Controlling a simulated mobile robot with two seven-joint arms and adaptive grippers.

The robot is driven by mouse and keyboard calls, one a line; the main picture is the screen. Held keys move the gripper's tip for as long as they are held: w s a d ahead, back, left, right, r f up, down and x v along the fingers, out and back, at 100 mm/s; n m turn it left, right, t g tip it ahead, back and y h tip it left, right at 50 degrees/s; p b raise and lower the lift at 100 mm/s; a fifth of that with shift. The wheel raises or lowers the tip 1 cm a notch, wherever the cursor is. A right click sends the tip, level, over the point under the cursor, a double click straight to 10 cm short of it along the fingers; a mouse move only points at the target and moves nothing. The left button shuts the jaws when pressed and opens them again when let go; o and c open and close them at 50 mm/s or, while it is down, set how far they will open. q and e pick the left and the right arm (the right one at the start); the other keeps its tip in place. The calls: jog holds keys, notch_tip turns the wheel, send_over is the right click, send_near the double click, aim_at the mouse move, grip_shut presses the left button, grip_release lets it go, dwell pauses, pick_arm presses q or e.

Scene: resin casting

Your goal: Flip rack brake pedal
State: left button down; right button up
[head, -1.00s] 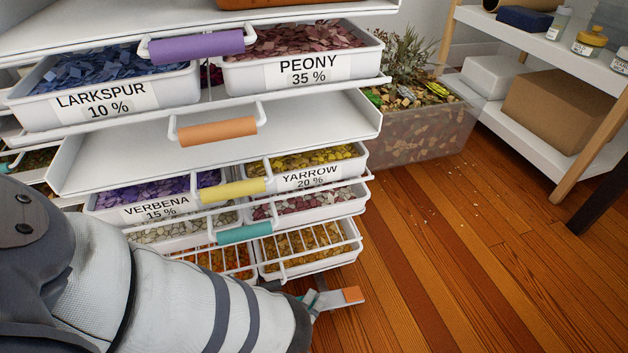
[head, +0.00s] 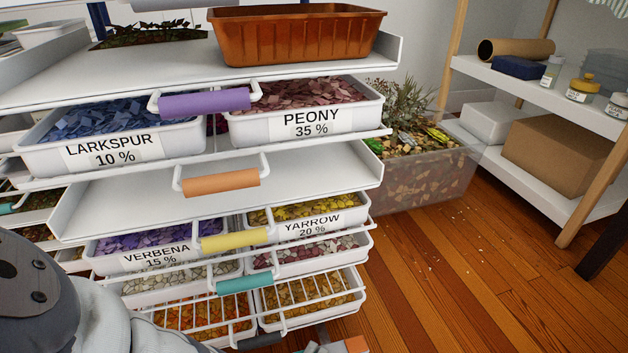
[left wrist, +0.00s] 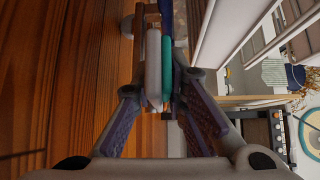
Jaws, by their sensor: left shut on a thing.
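The rack (head: 110,205) of pull-out shelves fills the left and middle of the head view. A small orange-ended lever (head: 355,345), apparently the brake pedal, shows at its foot, cut off by the bottom edge. My left arm comes in at the lower left; its gripper is mostly out of the head view. In the left wrist view my left gripper (left wrist: 160,92) has its fingers closed around a narrow piece with a white bar (left wrist: 153,65) and a teal bar (left wrist: 167,70) side by side, apparently the pedal. Its exact contact is hard to see. My right gripper is not in view.
Labelled petal bins and coloured handles (head: 205,102) stick out of the rack front. A brown tray (head: 295,33) stands on top. A clear bin of plant scraps (head: 425,180) and a shelf with a carton (head: 560,155) stand right.

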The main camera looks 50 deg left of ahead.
pick_arm(q)
jog(key=shift+f+n+t, duration=0.25)
jog(key=shift+n+t, duration=0.05)
jog(key=shift+s, duration=0.1)
jog(key=c, duration=1.6)
grip_release()
